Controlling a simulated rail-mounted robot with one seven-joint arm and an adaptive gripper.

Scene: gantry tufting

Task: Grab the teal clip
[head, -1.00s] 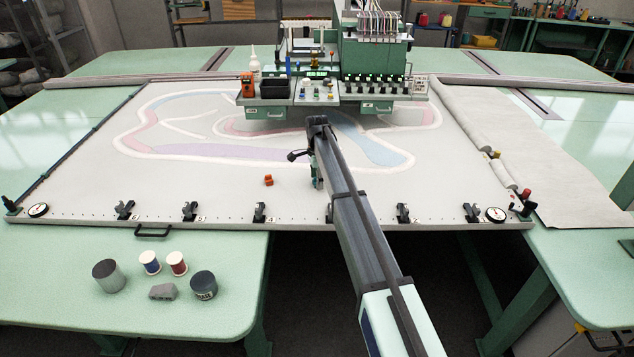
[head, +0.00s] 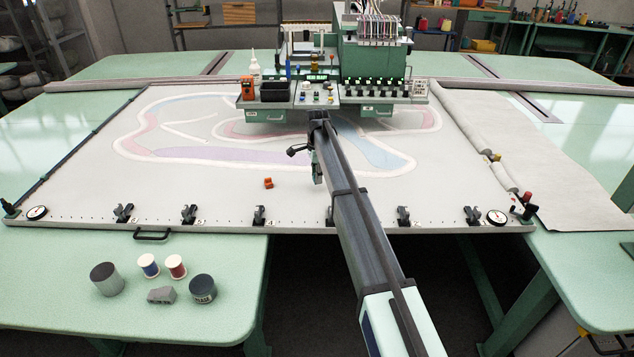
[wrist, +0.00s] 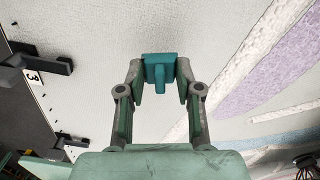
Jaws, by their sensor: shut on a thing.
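The teal clip (wrist: 159,68) is between the two fingertips of my gripper (wrist: 159,82) in the wrist view. The fingers touch it from both sides, and the pale cloth shows behind it. In the head view my gripper (head: 317,173) is over the front part of the stretched cloth, partly hidden by my arm. I cannot make out the clip in the head view.
A small orange piece (head: 268,183) lies on the cloth (head: 200,195) left of my gripper. Black clamps (head: 259,215) line the cloth's front edge. The green tufting machine (head: 375,68) stands behind. Pots and spools stand on the table (head: 60,270) at front left.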

